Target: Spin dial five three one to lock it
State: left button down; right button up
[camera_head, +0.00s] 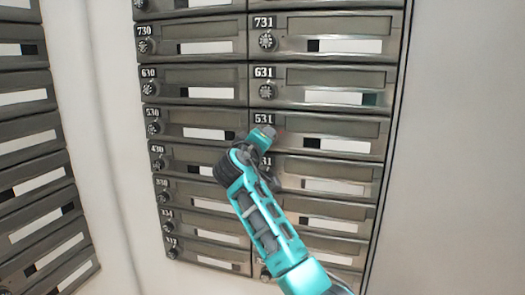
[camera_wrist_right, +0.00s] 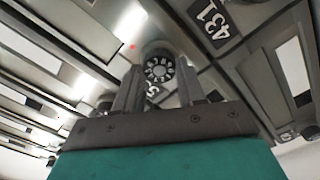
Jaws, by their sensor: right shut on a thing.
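The mailbox door labelled 531 (camera_head: 345,125) is in the right column of the bank, in the middle of the head view. My right gripper (camera_head: 265,138) is at the left end of that door and hides its dial in the head view. In the right wrist view a round dial with white markings (camera_wrist_right: 159,70) sits between the two fingers (camera_wrist_right: 158,88) of my right gripper, which is shut on it. A label below this dial is mostly hidden. My left gripper is not in view.
Other doors with dials surround it, such as 631 (camera_head: 330,75) above. A 431 label (camera_wrist_right: 209,20) shows close by in the right wrist view. Another mailbox bank (camera_head: 30,140) stands at the left. White wall (camera_head: 460,150) lies at the right.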

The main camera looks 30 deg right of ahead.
jog(key=m+b, duration=0.7)
jog(key=m, duration=0.4)
dwell(0.4)
dwell(0.3)
jog(key=o, duration=1.1)
jog(key=shift+c, duration=0.2)
jog(key=shift+s, duration=0.1)
jog(key=v, duration=1.2)
jog(key=shift+s+a+p, duration=0.25)
jog(key=shift+s+p, duration=0.05)
jog(key=shift+p, duration=0.05)
